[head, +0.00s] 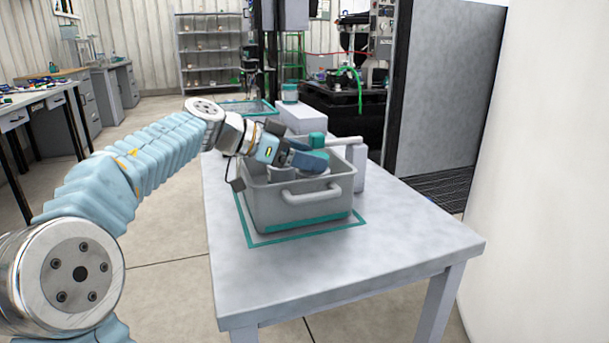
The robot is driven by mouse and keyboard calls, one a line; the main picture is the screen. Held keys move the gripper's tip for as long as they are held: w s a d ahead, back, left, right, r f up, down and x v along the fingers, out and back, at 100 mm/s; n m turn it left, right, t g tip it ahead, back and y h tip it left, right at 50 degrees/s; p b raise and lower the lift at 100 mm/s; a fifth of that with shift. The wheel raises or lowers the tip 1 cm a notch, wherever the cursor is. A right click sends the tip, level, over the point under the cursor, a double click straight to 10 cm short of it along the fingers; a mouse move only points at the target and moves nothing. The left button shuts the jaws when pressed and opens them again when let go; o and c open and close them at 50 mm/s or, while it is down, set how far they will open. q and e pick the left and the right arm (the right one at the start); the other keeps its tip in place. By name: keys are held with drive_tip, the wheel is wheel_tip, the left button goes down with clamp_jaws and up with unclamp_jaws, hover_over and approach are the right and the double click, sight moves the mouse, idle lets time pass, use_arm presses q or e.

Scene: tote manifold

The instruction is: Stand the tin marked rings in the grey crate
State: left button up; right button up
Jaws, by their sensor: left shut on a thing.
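The grey crate (268,207) stands on the table inside a teal outlined square, with its handle facing me. My left gripper (312,160) reaches in from the left over the crate. It is shut on a pale tin (313,172), mostly hidden by the fingers and the crate's rim, at or just inside the opening. I cannot tell whether the tin touches the crate floor, and no marking is readable. Another pale round thing (282,173) shows inside the crate, left of the gripper. A tin with a teal band (290,93) stands on a pale block behind. My right gripper is not in view.
A pale block (306,119) and a grey pipe with a teal fitting (317,140) stand close behind the crate. A teal-edged tray area (247,108) lies at the back left. The table's front and right (400,243) are clear.

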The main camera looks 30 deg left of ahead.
use_arm(q)
wheel_tip(320, 180, down, 3)
drive_tip(key=shift+f+b, duration=0.1)
drive_tip(key=shift+b, duration=0.35)
drive_tip(key=o, duration=1.1)
drive_tip(key=shift+s+a+r, duration=0.1)
drive_tip(key=shift+r, duration=0.1)
drive_tip(key=p+v, duration=0.2)
drive_tip(key=v, duration=0.9)
drive_tip(key=shift+s+a+r+p, duration=0.1)
drive_tip(key=shift+s+a+p, duration=0.2)
drive_tip(key=shift+p, duration=0.1)
